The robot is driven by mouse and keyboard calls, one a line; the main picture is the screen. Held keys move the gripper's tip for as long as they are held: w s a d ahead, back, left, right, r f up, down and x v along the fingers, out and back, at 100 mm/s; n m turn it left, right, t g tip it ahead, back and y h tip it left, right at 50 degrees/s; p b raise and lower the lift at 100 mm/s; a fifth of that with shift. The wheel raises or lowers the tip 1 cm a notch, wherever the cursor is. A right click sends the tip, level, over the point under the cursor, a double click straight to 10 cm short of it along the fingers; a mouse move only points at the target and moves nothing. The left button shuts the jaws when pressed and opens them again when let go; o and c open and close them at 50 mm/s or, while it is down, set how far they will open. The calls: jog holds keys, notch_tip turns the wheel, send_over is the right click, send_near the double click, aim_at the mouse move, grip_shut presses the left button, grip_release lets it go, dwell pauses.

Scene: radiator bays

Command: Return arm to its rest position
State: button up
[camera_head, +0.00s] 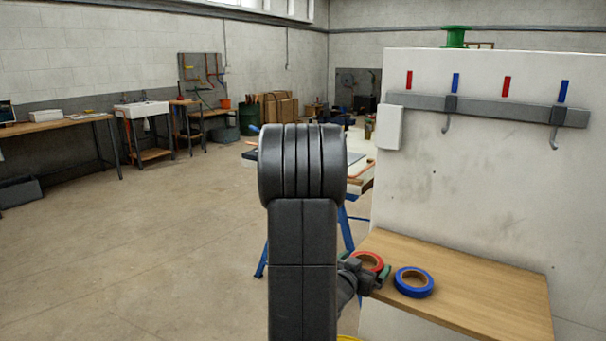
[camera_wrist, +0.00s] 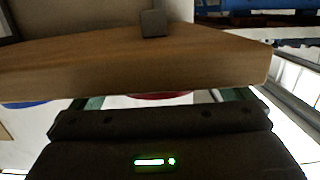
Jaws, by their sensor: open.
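My gripper (camera_head: 369,264) is open at the left part of the wooden shelf (camera_head: 480,292), partly behind my arm. A red tape roll (camera_head: 368,257) lies there, with my green-tipped fingers to either side of it; I cannot tell whether they touch it. In the wrist view my gripper (camera_wrist: 164,98) shows its two green fingers apart, with a red strip of the roll (camera_wrist: 160,96) between them. A blue tape roll (camera_head: 413,283) lies on the shelf just right of my gripper.
A white panel (camera_head: 470,180) stands behind the shelf, with a grey rail (camera_head: 500,110) carrying two hooks under red and blue marks. A blue-legged table (camera_head: 355,180) stands behind my arm. The floor (camera_head: 150,240) on the left is clear.

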dwell(0.8)
jog(key=p+v, duration=0.1)
jog(key=v, duration=1.3)
jog(key=b+x, duration=0.1)
jog(key=x, duration=1.3)
jog(key=shift+f, duration=0.1)
